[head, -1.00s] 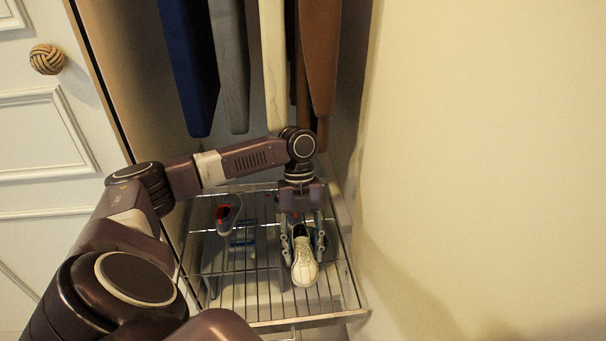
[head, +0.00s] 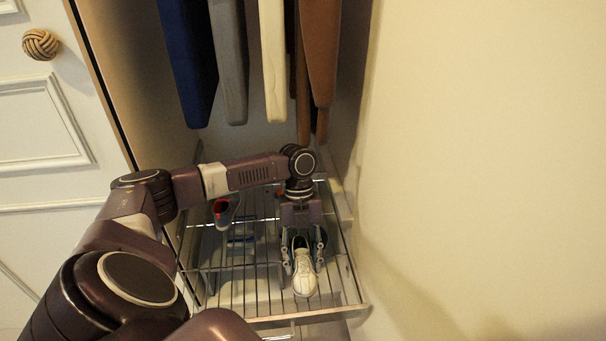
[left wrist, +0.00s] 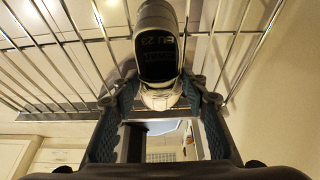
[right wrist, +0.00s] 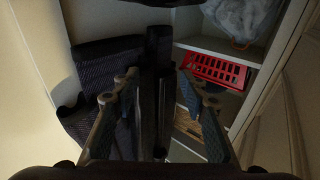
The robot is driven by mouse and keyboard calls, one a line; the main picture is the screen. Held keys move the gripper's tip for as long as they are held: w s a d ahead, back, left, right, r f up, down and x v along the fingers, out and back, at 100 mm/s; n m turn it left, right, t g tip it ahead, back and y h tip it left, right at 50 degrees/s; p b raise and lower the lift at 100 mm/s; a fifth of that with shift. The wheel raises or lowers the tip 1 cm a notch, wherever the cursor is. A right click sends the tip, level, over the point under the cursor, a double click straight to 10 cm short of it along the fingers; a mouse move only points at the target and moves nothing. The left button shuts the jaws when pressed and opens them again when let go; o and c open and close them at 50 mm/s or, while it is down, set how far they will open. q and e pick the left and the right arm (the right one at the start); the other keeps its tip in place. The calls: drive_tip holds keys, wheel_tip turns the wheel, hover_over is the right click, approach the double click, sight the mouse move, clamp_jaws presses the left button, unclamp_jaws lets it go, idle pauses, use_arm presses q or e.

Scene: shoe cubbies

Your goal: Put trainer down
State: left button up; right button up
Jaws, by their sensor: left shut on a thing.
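A white trainer (head: 305,283) with laces is over the right part of a wire shoe rack (head: 262,322), its toe towards the rack's front edge. My left gripper (head: 303,262) is shut on it, one finger on each side. In the left wrist view the trainer (left wrist: 160,97) is between the fingers, and a dark shoe opening with "EU 23" lettering shows above. I cannot tell whether the sole touches the bars. My right gripper (right wrist: 160,85) shows in the right wrist view with its fingers apart and nothing clearly held.
A grey shoe with red lining (head: 226,212) is at the rack's back left. Clothes (head: 273,60) hang above the back of the rack. A wall (head: 480,170) stands close on the right. A red basket (right wrist: 218,72) sits on a shelf in the right wrist view.

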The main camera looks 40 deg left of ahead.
sight(303, 257)
use_arm(q)
drive_tip(key=o, duration=1.2)
drive_tip(key=shift+r, duration=0.3)
drive_tip(key=p+v, duration=0.2)
drive_tip(key=v, duration=0.4)
drive_tip(key=shift+w+a+r, duration=0.1)
drive_tip(key=shift+r, duration=0.05)
drive_tip(key=shift+w+a+r, duration=0.1)
drive_tip(key=shift+a+r, duration=0.05)
drive_tip(key=shift+r, duration=0.1)
use_arm(e)
drive_tip(key=s+d+f+g+h, duration=0.2)
drive_tip(key=f+g, duration=0.4)
drive_tip(key=f, duration=0.6)
drive_tip(key=shift+s+d, duration=0.25)
drive_tip(key=shift+s, duration=0.4)
